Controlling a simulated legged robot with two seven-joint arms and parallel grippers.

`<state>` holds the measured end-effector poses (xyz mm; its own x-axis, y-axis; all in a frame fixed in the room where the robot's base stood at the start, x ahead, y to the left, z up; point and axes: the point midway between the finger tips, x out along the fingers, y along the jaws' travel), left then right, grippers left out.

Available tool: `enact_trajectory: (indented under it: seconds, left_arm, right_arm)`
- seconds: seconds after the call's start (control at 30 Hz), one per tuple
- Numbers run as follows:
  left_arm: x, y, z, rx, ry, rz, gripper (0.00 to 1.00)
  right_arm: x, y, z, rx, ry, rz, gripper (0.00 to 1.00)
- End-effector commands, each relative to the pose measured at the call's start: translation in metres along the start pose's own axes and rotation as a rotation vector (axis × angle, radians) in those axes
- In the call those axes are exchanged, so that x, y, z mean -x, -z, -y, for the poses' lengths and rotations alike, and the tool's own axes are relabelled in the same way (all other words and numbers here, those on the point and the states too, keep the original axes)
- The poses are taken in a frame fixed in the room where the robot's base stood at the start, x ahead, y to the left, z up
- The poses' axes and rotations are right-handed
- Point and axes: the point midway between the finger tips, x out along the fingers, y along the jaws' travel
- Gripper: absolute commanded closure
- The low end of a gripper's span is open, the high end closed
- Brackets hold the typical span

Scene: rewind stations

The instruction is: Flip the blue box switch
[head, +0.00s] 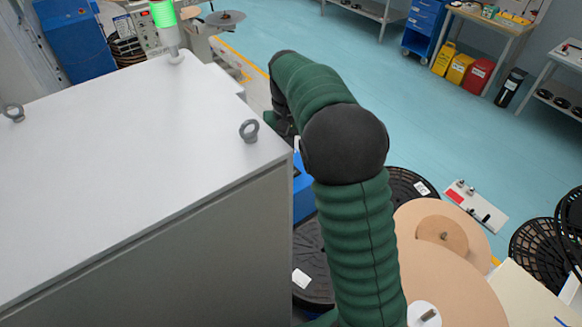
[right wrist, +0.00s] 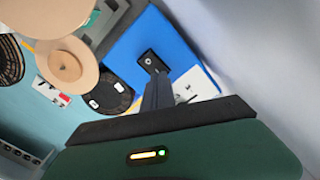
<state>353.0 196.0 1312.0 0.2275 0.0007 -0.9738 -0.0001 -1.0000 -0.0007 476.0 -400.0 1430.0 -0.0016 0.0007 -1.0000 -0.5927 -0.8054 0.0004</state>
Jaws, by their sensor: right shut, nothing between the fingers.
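The blue box (right wrist: 185,38) shows in the right wrist view as a flat blue face, with a small black switch (right wrist: 150,60) on it. In the head view only a strip of the blue box (head: 303,192) shows, between the grey cabinet and my right arm. My right gripper (right wrist: 158,80) is shut and empty. Its dark fingers point at the blue face, with their tips close to the black switch. I cannot tell whether they touch it. In the head view my right forearm hides the fingers. My left gripper is in neither view.
A large grey cabinet (head: 130,140) with lifting eyes fills the left of the head view, close beside my right arm. Black reels (head: 405,185) and tan discs (head: 450,285) stand to the right of the arm. Open turquoise floor (head: 440,130) lies beyond.

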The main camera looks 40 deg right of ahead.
Motion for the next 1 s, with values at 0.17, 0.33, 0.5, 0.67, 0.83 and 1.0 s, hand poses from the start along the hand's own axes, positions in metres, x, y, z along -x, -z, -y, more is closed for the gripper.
enact_trajectory:
  seconds: [0.17,0.33,0.5,0.67,0.83,1.0]
  left_arm:
    - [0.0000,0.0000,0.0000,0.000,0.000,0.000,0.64]
    - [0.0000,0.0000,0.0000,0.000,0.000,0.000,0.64]
    - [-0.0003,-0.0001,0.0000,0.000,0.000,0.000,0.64]
    - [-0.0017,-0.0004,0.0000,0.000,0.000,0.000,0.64]
    - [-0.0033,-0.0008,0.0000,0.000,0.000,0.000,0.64]
    - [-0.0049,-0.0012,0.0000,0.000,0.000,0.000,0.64]
  right_arm:
    - [0.0002,-0.0002,-0.0002,0.000,0.000,0.000,1.00]
    - [0.0002,-0.0003,-0.0002,0.000,0.000,0.000,1.00]
    - [-0.0003,-0.0001,-0.0001,0.000,0.000,0.000,1.00]
    - [-0.0025,0.0000,-0.0001,0.000,0.000,0.000,1.00]
    - [-0.0052,-0.0001,-0.0001,0.000,0.000,0.000,1.00]
    - [-0.0077,-0.0002,-0.0002,0.000,0.000,0.000,1.00]
